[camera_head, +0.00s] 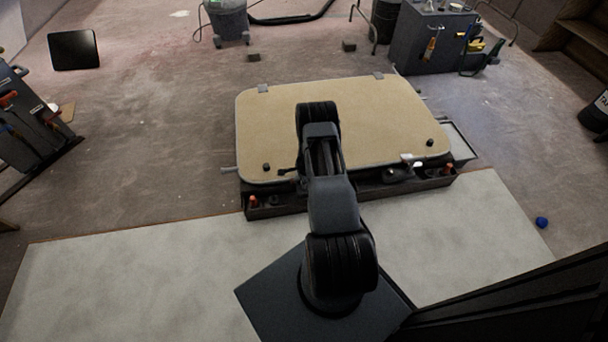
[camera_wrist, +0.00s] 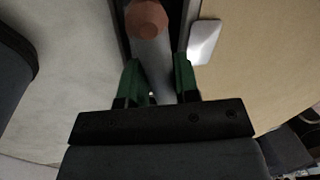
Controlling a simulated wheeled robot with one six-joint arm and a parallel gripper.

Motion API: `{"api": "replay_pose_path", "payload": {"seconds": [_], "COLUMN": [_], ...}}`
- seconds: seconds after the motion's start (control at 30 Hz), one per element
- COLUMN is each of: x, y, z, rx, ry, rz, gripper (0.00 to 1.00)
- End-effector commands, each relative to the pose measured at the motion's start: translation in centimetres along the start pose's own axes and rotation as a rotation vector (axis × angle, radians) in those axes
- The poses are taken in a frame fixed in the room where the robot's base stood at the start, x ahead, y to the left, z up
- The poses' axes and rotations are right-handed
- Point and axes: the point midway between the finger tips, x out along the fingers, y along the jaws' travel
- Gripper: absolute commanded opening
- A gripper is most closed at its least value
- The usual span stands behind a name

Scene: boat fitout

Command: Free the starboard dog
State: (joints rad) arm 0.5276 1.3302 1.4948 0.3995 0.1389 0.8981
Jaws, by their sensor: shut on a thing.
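My gripper (camera_wrist: 157,65) has green fingers on either side of a grey round bar (camera_wrist: 151,55) with a faceted brown-orange end (camera_wrist: 146,17), and is shut on it. I cannot tell if this bar is the starboard dog. In the head view my arm hides the gripper and the bar. The tan hatch lid (camera_head: 385,110) lies flat on a dark frame (camera_head: 290,209). Orange-tipped fittings show at the frame's front left (camera_head: 253,201) and front right (camera_head: 447,169). Black knobs sit on the lid at left (camera_head: 266,168) and right (camera_head: 430,143).
A white plate (camera_wrist: 205,42) lies by the lid edge beside the bar. A pale mat (camera_head: 130,285) covers the floor in front. A shallow tray (camera_head: 459,144) is right of the lid.

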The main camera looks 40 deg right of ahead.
Motion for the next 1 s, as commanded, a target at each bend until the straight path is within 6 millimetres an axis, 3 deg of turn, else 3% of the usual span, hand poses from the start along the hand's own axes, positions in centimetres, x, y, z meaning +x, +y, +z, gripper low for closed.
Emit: {"api": "replay_pose_path", "payload": {"seconds": [0.4,1.0], "x": [-0.08,0.01], "y": [-0.15,-0.19], "z": [0.28,0.16], "rx": [0.172,0.214], "ry": [0.034,0.042], "rz": [-0.001,-0.004], "gripper": [0.06,0.06]}}
